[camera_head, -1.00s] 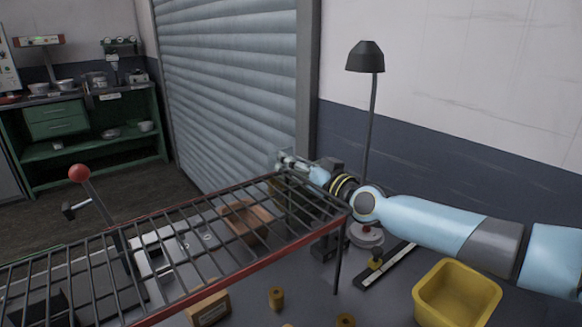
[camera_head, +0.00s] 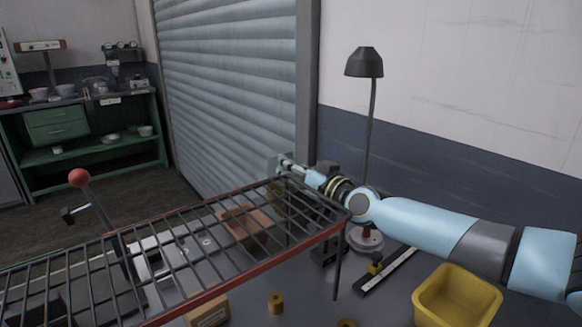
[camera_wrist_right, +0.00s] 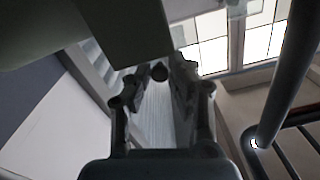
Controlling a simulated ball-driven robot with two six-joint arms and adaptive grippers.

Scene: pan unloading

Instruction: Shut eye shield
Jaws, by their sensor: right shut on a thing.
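My right gripper (camera_head: 283,162) is small in the head view, at the far right end of the wire rack, in front of the ribbed shutter. A pale, see-through panel, which looks like the eye shield (camera_head: 271,163), shows at its fingertips. Its outline is faint, and I cannot tell its angle. In the right wrist view the two dark fingers (camera_wrist_right: 160,82) are closed around a small dark knob (camera_wrist_right: 159,71). A flat grey-green piece (camera_wrist_right: 120,32) covers the upper left there. My left gripper is not in view.
The wire rack (camera_head: 195,309) with a red front rail crosses the foreground, and its bars partly hide the bench below. A black lamp (camera_head: 364,62) stands behind my right arm. A yellow bin (camera_head: 457,298) is at lower right. A red-knobbed lever (camera_head: 79,178) rises at left.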

